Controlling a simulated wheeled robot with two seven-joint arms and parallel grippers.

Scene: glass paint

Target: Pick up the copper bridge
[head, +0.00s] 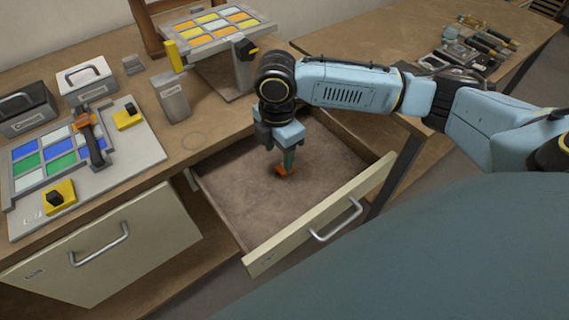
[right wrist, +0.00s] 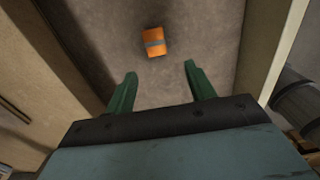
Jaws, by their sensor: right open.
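The copper bridge (head: 285,170) is a small orange-copper piece lying on the floor of the open drawer (head: 235,205). In the right wrist view the bridge (right wrist: 154,42) shows as an orange block with a grey band across its middle. My right gripper (head: 288,160) reaches down into the drawer, close to the bridge. In the right wrist view its green fingers (right wrist: 158,82) are open and apart, with nothing between them, and the bridge lies beyond the fingertips, roughly centred. My left gripper is not in view.
The drawer's front panel (head: 320,222) with a metal handle stands nearest me. On the bench (head: 180,130) are a panel of coloured glass tiles (head: 140,165), a grey holder (head: 171,97) and a raised rack of orange and white tiles (head: 205,35). Small parts (head: 470,50) lie on the right table.

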